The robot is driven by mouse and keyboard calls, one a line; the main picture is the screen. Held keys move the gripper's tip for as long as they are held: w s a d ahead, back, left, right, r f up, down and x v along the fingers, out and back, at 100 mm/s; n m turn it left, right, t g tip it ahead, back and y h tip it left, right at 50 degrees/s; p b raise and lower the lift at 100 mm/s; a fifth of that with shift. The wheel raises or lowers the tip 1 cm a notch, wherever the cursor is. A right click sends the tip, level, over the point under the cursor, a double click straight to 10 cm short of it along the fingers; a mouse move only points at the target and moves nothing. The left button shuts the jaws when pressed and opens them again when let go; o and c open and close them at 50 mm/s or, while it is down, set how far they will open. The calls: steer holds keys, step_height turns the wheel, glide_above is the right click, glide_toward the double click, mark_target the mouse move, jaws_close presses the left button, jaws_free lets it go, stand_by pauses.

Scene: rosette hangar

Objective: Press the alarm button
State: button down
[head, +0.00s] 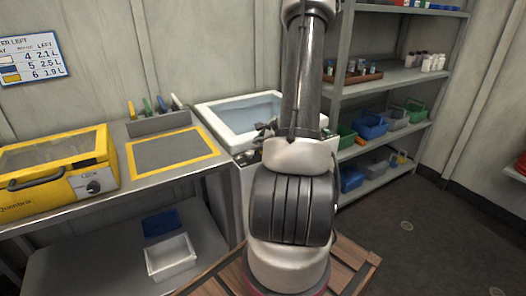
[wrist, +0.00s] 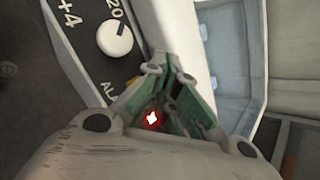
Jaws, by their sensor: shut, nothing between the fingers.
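My gripper (wrist: 168,72) is shut and empty, with its fingertips close over a dark control panel (wrist: 85,60) in the wrist view. The panel carries a white knob (wrist: 115,38), the markings "+4" and "20", and a partly covered label starting "ALA". A red glowing light (wrist: 152,118) shows between my finger links, near that label. I cannot tell whether it is the alarm button itself or whether my fingers touch it. In the head view, my arm hides most of the panel on the front of the white chest (head: 212,108), and most of my gripper.
A bench with a yellow machine (head: 60,170) and a yellow-edged mat (head: 172,152) stands at left. A shelf rack (head: 400,78) with bins and bottles stands at right. A white tray (head: 170,262) lies on the bench's lower shelf. Floor is clear at right.

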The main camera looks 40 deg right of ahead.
mark_target(261, 151)
steer(key=shift+f, duration=0.1)
steer(key=shift+f, duration=0.3)
steer(key=shift+f, duration=0.55)
stand_by(1.4)
steer(key=shift+r, duration=0.95)
steer(key=shift+r, duration=0.1)
steer(key=shift+r, duration=2.4)
